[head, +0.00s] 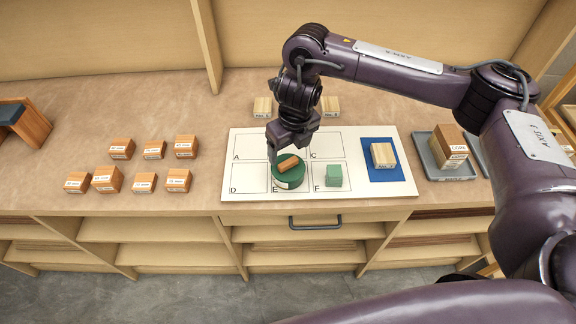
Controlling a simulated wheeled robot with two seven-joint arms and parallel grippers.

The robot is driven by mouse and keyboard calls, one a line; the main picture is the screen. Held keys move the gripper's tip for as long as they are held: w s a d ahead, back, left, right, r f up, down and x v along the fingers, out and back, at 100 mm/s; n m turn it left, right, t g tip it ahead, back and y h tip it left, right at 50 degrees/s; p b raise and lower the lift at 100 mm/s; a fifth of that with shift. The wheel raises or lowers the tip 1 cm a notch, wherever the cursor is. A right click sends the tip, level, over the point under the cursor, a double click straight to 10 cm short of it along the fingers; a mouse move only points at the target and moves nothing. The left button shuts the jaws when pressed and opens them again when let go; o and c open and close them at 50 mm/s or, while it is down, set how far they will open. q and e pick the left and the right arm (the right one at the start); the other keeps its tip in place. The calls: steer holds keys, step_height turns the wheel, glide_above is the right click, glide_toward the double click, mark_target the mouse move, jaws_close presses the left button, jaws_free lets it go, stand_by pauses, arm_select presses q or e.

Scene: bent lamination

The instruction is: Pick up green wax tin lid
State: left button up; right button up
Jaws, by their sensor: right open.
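The green wax tin lid (289,178) is a dark green round piece with a pale label on its side. It sits on section E of the white lettered board (248,192), and a brown wooden piece (288,163) lies across its top. My right gripper (281,152) is open and points down just above the wooden piece and the lid, covering part of section B. I cannot tell whether its fingertips touch the wooden piece. My left gripper is not in view.
A green block (334,175) stands close by in section F. A light block sits on the blue patch (384,175). A grey tray (437,172) with a brown block is at the right. Several labelled wooden blocks (107,179) stand at the left; bare counter (215,125) lies between.

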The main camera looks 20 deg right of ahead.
mark_target(288, 161)
step_height(288, 161, down, 4)
steer(key=shift+s+a+f, duration=0.1)
steer(key=shift+a, duration=0.05)
steer(key=shift+f, duration=0.3)
steer(key=c, duration=1.1)
steer(key=shift+o, duration=0.2)
steer(key=shift+r, duration=0.2)
